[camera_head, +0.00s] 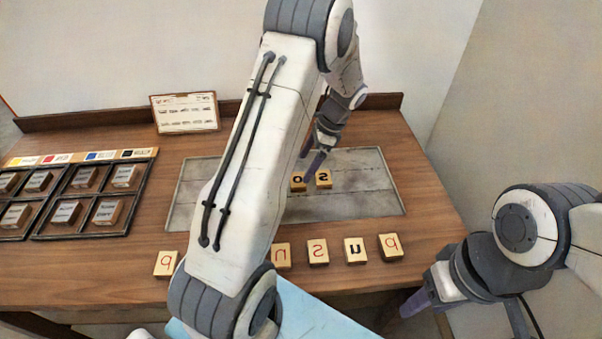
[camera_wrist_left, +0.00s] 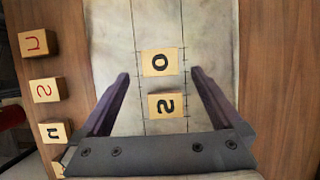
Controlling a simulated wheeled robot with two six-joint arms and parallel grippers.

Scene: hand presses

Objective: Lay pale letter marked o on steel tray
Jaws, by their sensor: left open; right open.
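My left gripper (camera_head: 316,158) is open over these two blocks, one finger on each side in the wrist view, and holds nothing. My right gripper (camera_head: 408,303) is at the lower right, past the table's front edge; nothing shows in it.
A dark compartment case (camera_head: 95,232) is at left. A card (camera_head: 186,113) stands at the back. My left arm hides the tray's middle.

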